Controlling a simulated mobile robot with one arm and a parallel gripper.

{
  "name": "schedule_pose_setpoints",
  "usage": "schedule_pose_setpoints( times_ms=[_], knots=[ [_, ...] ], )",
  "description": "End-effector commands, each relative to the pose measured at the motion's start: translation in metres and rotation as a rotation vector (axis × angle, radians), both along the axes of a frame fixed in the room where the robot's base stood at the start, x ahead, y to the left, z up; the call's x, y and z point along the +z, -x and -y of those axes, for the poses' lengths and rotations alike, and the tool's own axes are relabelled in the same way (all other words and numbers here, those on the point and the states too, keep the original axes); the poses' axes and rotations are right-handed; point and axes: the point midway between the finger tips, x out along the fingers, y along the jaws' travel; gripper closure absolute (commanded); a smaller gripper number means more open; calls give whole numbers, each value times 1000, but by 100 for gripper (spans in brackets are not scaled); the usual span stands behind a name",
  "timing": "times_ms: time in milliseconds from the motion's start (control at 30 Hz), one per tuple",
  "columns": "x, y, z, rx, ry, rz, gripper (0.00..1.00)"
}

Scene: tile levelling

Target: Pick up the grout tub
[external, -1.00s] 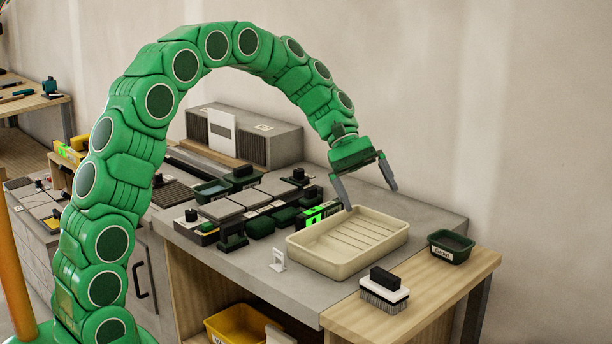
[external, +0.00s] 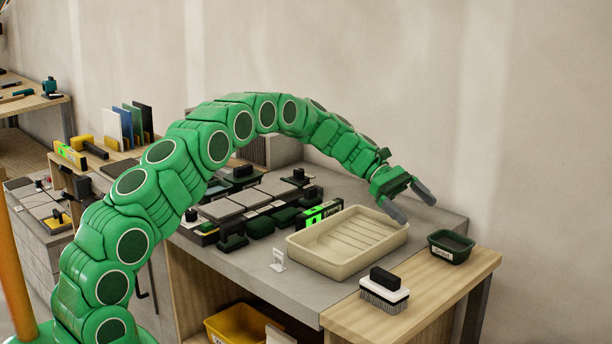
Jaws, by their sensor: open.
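The grout tub appears to be the small dark green open-topped tub (external: 451,248) with a white label on its front. It stands upright on the wooden side top at the right, with dark contents or a dark inside. My gripper (external: 414,207) is open and empty. It hangs above the back right corner of the beige tray, to the left of the tub and higher, apart from it.
The beige ribbed tray (external: 330,262) stands left of the tub. A black-and-white brush (external: 384,292) lies in front on the wooden top (external: 440,283). A small white stand (external: 279,261) is left of the tray. Grey tiles (external: 222,211) and dark blocks crowd the bench further left. The wall is behind.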

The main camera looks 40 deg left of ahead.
Motion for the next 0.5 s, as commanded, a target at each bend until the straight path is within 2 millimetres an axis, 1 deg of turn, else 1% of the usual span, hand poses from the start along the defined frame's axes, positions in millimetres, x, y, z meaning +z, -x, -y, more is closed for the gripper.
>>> schedule_pose_setpoints(
  times_ms=[33, 100, 300, 367, 500],
  knots=[
    [-8, -5, -1, 11, 9, -13, 0],
    [-13, -11, -3, 22, 20, -24, 0],
    [-18, -18, -3, 38, 35, -37, 0],
    [-19, -19, -1, 39, 37, -38, 0],
    [-24, -18, 11, 38, 37, -39, 0]
  ],
)
